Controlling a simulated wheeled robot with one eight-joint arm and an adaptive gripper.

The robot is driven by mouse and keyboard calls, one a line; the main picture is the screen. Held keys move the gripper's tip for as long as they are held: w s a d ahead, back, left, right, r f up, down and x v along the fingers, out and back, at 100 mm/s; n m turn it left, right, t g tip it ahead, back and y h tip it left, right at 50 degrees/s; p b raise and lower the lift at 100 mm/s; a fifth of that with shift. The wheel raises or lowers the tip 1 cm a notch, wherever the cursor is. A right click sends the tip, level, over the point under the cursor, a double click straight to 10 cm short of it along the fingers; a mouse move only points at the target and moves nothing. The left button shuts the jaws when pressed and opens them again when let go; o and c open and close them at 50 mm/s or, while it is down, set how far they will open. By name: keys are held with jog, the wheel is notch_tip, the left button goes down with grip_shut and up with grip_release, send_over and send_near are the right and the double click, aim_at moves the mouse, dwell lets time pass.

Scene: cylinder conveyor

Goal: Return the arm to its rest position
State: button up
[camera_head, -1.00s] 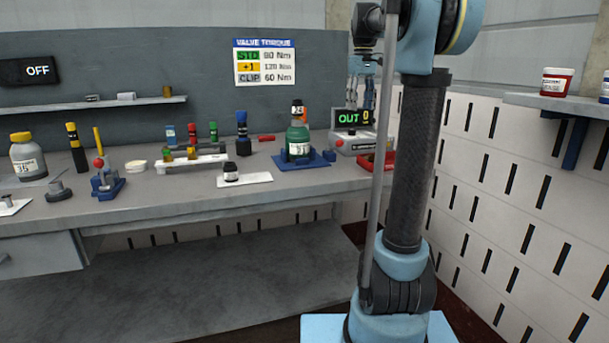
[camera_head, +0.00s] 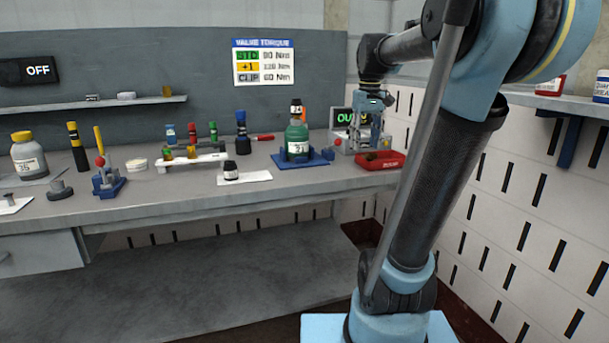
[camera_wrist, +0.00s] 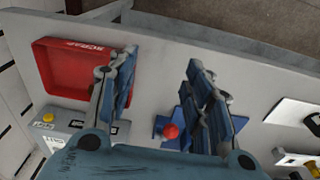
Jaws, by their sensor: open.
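My gripper (camera_head: 367,148) hangs pointing down over the back right of the bench, in front of the green-lit display box (camera_head: 343,117) and just left of the red tray (camera_head: 395,164). In the wrist view, its two blue fingers (camera_wrist: 162,58) are spread apart with nothing between them. The red tray, marked SCRAP, lies left of the fingers in that view (camera_wrist: 75,68) and looks empty there. My arm rises at the right of the head view, leaning right, with its elbow high.
A green bottle (camera_head: 297,138) stands in a blue holder (camera_head: 320,160) left of my gripper. Several coloured cylinders stand further left by a white rack (camera_head: 190,161). A wall shelf (camera_head: 560,102) is close to my arm at right. The bench's front strip is mostly clear.

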jog(key=s+f+m, duration=0.1)
jog(key=s+f, duration=0.9)
jog(key=f, duration=0.3)
jog(key=s+f+m+t, duration=0.1)
jog(key=s+f+m, duration=0.1)
jog(key=s+f, duration=0.8)
notch_tip(320, 180, down, 3)
jog(key=shift+s, duration=0.3)
jog(key=shift+d, duration=0.1)
jog(key=shift+w+f, duration=0.2)
jog(key=shift+w, duration=0.25)
